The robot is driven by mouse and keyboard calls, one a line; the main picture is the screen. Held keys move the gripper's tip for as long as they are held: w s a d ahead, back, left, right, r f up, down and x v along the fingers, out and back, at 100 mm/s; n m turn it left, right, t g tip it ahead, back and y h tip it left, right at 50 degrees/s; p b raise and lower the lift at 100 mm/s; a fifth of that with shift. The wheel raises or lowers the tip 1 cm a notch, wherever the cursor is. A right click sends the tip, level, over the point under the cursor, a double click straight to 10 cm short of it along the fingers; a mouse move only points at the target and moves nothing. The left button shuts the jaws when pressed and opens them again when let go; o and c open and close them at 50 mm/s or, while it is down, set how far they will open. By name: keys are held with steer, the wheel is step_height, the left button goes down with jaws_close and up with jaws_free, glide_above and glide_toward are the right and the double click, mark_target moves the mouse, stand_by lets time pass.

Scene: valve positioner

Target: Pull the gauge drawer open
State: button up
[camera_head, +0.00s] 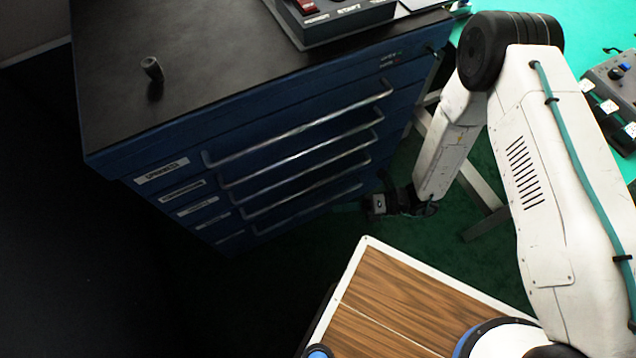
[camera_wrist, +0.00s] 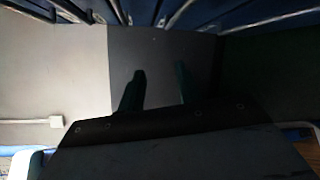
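The blue drawer cabinet (camera_head: 130,160) stands at left in the head view, with several drawers that look shut. The top drawer (camera_head: 205,148) has a white label (camera_head: 160,171), perhaps reading GAUGES but too small to be sure, and a long metal handle (camera_head: 300,126). My gripper (camera_head: 370,206) is low, at the right of the lower handles and apart from the top handle. In the wrist view its two dark fingers (camera_wrist: 160,88) stand apart with nothing between them. Blue drawer fronts and handles (camera_wrist: 270,20) show along the top of that view.
On the cabinet's dark top stand a small grey cylinder (camera_head: 152,69) and a control box (camera_head: 335,15) with a red switch. A green table (camera_head: 590,20) with another control box (camera_head: 612,90) is at right. Green floor (camera_head: 400,240) lies open in front of the drawers.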

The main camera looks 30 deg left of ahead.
mark_target(318, 183)
steer(key=w+a+f+m+t+y, duration=0.2)
steer(key=w+a+f+m+t, duration=0.15)
steer(key=w+m+t, duration=0.45)
steer(key=shift+s+a+f+m+g, duration=0.3)
steer(key=shift+s+a+g, duration=0.2)
steer(key=shift+a, duration=0.65)
steer(key=shift+s+a+f+m+g, duration=0.15)
steer(key=shift+s+a+f+g, duration=0.3)
steer(key=shift+a, duration=0.7)
steer(key=shift+s+a+f+m+g, duration=0.3)
steer(key=shift+s+a, duration=0.3)
steer(key=shift+a, duration=0.55)
steer(key=shift+r, duration=0.1)
jaws_close()
